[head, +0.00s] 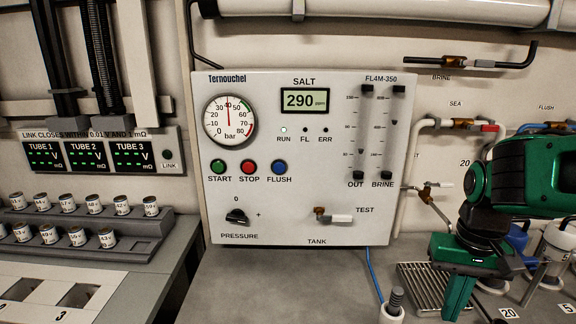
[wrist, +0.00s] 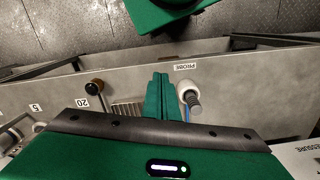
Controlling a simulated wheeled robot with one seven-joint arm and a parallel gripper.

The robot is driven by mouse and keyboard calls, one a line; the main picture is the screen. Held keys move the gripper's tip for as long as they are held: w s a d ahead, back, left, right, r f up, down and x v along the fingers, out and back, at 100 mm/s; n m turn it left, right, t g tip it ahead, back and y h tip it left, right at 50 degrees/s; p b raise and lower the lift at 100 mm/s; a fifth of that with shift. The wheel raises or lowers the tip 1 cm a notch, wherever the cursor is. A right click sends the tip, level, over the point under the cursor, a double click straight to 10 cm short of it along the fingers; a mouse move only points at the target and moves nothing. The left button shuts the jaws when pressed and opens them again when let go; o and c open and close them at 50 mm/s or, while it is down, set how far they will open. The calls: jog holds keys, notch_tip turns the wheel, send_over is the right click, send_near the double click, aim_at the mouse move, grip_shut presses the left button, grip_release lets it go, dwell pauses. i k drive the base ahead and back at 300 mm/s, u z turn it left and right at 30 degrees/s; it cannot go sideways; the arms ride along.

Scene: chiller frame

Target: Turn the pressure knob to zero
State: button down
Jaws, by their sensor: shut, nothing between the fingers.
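The black pressure knob (head: 237,216) is on the lower left of the white Ternouchel panel (head: 280,205), with "0" printed above it and "+" to its right. Its exact pointing direction is too small to tell. The round bar gauge (head: 229,121) has its needle near upright, at about 40. My green gripper (head: 456,305) is well to the right of the knob, over the bench and pointing down. In the wrist view its fingers (wrist: 160,92) are together and empty. The knob is not seen in the wrist view, only a panel corner (wrist: 303,158) with part of the PRESSURE label.
A white-based probe (head: 394,305) stands on the bench in front of the panel, close to my fingers in the wrist view (wrist: 191,98). A metal grate (head: 418,283) lies beside my gripper. A TANK valve handle (head: 340,218) sticks out right of the knob. Bench before the knob is clear.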

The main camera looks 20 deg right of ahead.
aim_at(236, 215)
jog(key=u, duration=2.2)
jog(key=k, duration=0.45)
jog(key=z, duration=0.5)
